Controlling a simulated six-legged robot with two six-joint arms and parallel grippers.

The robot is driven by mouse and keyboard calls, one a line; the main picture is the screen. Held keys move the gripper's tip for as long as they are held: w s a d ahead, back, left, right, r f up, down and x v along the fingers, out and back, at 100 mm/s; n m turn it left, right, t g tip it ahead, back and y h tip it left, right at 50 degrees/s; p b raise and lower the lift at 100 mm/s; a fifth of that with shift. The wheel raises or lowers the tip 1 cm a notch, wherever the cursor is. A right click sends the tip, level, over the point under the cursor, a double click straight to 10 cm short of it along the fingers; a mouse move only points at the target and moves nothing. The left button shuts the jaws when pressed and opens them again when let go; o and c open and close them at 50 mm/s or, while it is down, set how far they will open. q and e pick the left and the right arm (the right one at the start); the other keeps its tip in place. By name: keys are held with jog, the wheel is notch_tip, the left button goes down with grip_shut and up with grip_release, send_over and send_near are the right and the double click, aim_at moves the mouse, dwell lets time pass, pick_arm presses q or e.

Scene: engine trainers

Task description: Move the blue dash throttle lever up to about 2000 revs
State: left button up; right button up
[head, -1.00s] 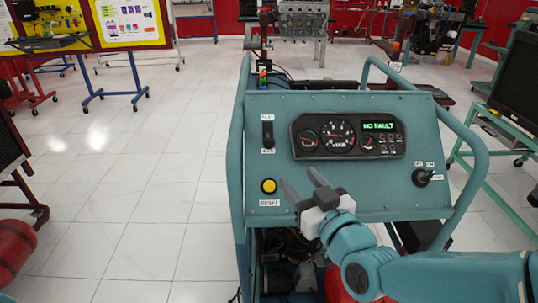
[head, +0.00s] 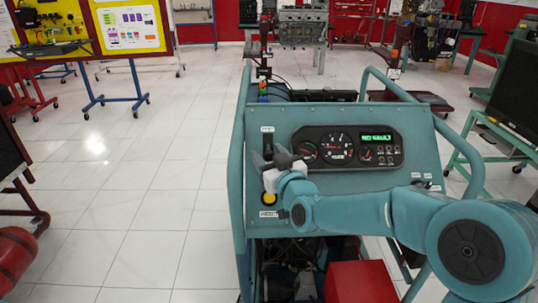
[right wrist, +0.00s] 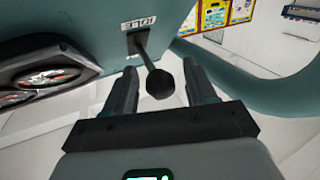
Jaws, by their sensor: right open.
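My right gripper, also in the right wrist view (right wrist: 158,70), is open, with one finger on each side of the knob and gaps visible. The rev dial (head: 337,147) is in the black gauge cluster; its reading is too small to tell. My left gripper is not in view.
A green-lit display (head: 377,138) is right of the dials. Tube rails (head: 236,160) frame the panel. My right arm covers the panel's lower right. Open tiled floor lies left.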

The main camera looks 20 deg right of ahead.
grip_shut()
jog(key=r+g+p, duration=0.1)
jog(key=g+p, duration=0.1)
jog(key=p, duration=0.3)
jog(key=w+r+m+g+p, duration=0.1)
jog(key=r+g+p, duration=0.1)
jog(key=p, duration=0.3)
jog(key=shift+d+r, duration=0.1)
jog(key=shift+r, duration=0.15)
jog(key=shift+w+f+m+g+p, duration=0.2)
jog(key=shift+m+g+p, duration=0.15)
jog(key=shift+p, duration=0.3)
grip_release()
